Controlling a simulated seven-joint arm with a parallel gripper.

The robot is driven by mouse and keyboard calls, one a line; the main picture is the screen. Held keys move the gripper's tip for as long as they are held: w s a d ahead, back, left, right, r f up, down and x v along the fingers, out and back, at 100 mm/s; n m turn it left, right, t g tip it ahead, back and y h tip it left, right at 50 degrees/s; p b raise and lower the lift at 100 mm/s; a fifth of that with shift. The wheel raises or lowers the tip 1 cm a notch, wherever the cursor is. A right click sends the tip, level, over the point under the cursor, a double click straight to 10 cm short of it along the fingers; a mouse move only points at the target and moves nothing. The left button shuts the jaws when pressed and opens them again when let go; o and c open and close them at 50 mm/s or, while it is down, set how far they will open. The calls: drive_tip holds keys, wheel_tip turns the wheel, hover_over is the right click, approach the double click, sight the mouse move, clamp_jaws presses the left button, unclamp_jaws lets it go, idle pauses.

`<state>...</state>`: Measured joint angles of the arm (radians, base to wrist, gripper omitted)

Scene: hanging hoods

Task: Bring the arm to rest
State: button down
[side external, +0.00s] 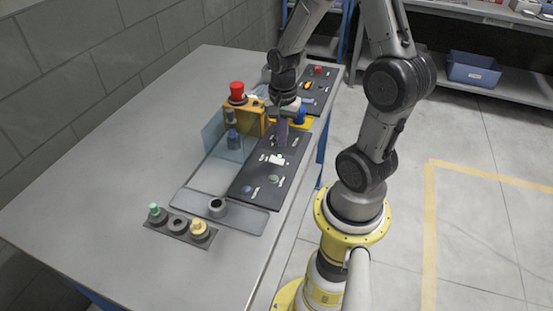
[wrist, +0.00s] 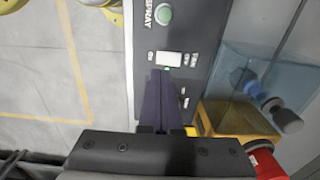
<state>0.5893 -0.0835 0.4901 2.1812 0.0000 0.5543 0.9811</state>
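My gripper (side external: 281,143) hangs from my arm over the black control panel (side external: 243,181) on the grey table. Its long dark purple fingers (wrist: 160,78) point down at the panel and lie side by side with no gap, so it is shut, with nothing seen between them. In the wrist view the fingertips are close to a white rectangular part (wrist: 170,58) on the panel. Whether they touch the panel I cannot tell. A green button (wrist: 163,14) marked SPRAY is beyond it; it also shows in the side view (side external: 273,180).
A dark holder (side external: 168,230) carries coloured pieces. The table's left side is clear.

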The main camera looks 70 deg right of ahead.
drive_tip(key=shift+r, duration=0.5)
drive_tip(key=w+a+r+n+t+h, duration=0.1)
drive_tip(key=a+r+n+t, duration=0.1)
drive_tip(key=a+r+n, duration=0.4)
drive_tip(key=w+a+r+n+t, duration=0.1)
drive_tip(key=w+a+r+t, duration=0.2)
drive_tip(key=r, duration=0.5)
drive_tip(key=s+a+r+n+y, duration=0.1)
drive_tip(key=s+a+r+n, duration=0.2)
drive_tip(key=s+n, duration=0.6)
drive_tip(key=shift+s+a+n+t, duration=0.15)
drive_tip(key=shift+a+n+t, duration=0.15)
drive_tip(key=shift+a+n, duration=0.85)
drive_tip(key=shift+a+r, duration=0.1)
